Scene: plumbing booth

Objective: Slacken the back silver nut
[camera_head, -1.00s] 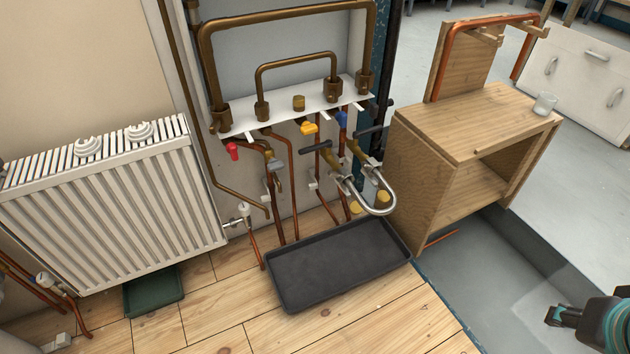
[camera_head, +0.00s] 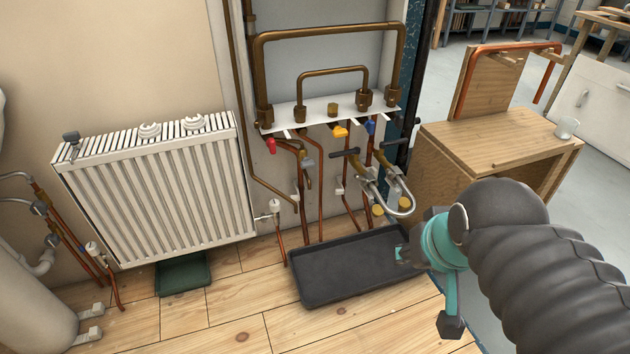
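A silver U-shaped hose (camera_head: 403,208) hangs below two black-handled valves on the wall. Its two ends meet the brass-coloured valve bodies, where small silver fittings show; the one further back is near the right valve (camera_head: 391,171), the other near the left valve (camera_head: 360,179). The nuts are too small to make out clearly. My gripper (camera_head: 403,254) is at the lower right, in front of the black tray's right end and apart from the hose. My dark arm and teal wrist hide much of it, so its opening is unclear.
A black tray (camera_head: 330,275) lies on the floor under the pipes. A white radiator (camera_head: 165,200) stands at left, with a green tray (camera_head: 183,275) below. Copper pipes crowd the wall.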

